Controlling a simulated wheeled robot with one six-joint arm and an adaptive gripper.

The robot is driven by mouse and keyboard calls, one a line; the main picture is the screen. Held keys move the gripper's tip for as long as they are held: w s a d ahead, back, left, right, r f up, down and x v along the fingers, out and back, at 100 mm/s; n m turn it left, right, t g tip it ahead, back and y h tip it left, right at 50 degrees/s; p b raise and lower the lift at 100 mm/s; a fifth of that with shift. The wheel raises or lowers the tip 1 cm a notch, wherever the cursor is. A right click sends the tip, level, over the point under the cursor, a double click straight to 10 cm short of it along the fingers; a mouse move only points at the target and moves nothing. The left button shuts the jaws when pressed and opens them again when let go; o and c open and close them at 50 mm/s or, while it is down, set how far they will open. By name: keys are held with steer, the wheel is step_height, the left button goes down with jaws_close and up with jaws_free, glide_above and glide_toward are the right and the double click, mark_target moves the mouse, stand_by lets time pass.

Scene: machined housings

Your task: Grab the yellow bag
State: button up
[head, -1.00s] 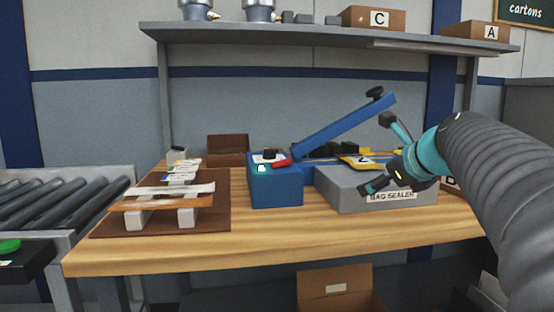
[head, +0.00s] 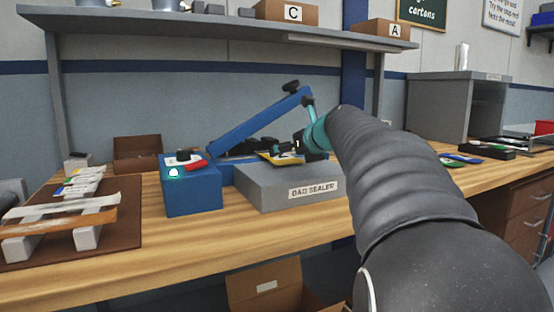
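The yellow bag (head: 277,159), with a dark and white print, lies at the top of the grey platform of the bag sealer (head: 265,187), its right part covered by my gripper. The sealer's blue lever (head: 245,127) is raised above it. My gripper (head: 288,150), dark with a teal wrist, is at the bag's right end, over the platform. Its fingers are small and partly hidden, so I cannot tell whether they touch or grip the bag.
The sealer's blue control box (head: 192,190) stands left of the platform. A brown board (head: 110,240) with a rack of pouches is at the left. A brown open box (head: 138,152) sits behind. The shelf (head: 200,32) spans above. The bench front is clear.

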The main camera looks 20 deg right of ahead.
mark_target(283, 155)
steer(key=shift+x, duration=2.6)
steer(key=shift+a, duration=0.2)
steer(key=c, duration=1.2)
